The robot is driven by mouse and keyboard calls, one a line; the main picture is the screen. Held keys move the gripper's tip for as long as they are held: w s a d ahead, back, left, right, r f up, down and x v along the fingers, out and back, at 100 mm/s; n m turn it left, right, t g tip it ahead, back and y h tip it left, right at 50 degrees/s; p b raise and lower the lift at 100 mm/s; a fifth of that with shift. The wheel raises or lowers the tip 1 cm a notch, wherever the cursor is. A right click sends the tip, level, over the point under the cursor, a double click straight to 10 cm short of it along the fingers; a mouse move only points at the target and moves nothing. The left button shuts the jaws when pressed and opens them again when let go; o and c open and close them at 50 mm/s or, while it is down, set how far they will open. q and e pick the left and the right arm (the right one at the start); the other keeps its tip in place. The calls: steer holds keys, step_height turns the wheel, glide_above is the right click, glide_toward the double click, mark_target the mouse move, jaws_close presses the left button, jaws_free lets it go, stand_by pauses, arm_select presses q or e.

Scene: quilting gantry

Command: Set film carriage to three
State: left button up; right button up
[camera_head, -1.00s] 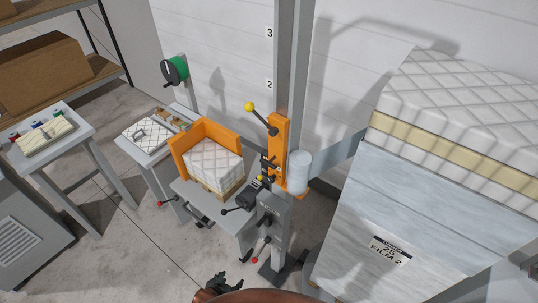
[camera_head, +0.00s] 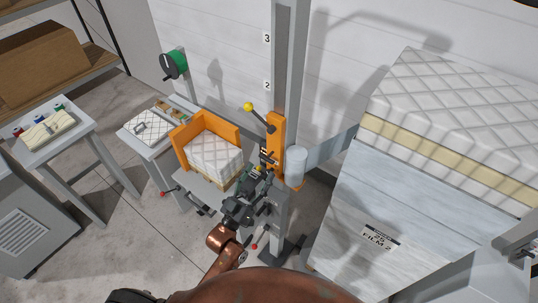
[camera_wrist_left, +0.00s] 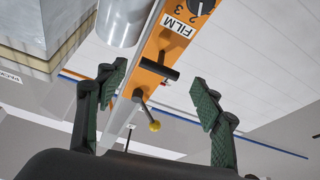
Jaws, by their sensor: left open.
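The orange film carriage (camera_head: 275,135) sits on the grey upright mast (camera_head: 290,60), with its top below the wall mark 2 (camera_head: 267,85); the mark 3 (camera_head: 267,38) is higher. A lever with a yellow knob (camera_head: 248,106) sticks out from it, and the pale film roll (camera_head: 296,165) hangs at its right. My left gripper (camera_head: 262,180) is in front of the carriage's lower part. In the left wrist view its fingers (camera_wrist_left: 158,88) are spread, with a black bar handle (camera_wrist_left: 156,69) beyond them. A dial (camera_wrist_left: 200,5) and FILM label (camera_wrist_left: 180,22) show on the carriage (camera_wrist_left: 170,45).
A quilted block (camera_head: 214,155) sits in an orange corner fence (camera_head: 220,132) left of the mast. A tall crate (camera_head: 400,200) with a quilted mattress (camera_head: 450,115) fills the right. Small tables with trays stand at the left. Floor is clear between them.

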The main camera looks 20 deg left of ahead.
mark_target(269, 155)
arm_select(q)
steer(key=p+x, duration=0.2)
steer(key=x, duration=0.4)
steer(key=shift+w+d+r, duration=0.2)
steer(key=shift+w+r, duration=0.05)
steer(key=shift+w, duration=0.3)
arm_select(e)
steer(key=shift+w+d+r, duration=0.15)
steer(key=shift+w+r, duration=0.1)
steer(key=shift+r, duration=0.4)
steer(key=shift+w+d+r, duration=0.1)
steer(key=shift+w+r, duration=0.1)
steer(key=shift+r, duration=0.4)
arm_select(q)
steer(key=shift+c, duration=0.5)
steer(key=c, duration=1.1)
steer(key=shift+c, duration=1.4)
steer(key=shift+w, duration=0.1)
arm_select(e)
steer(key=shift+a, duration=0.2)
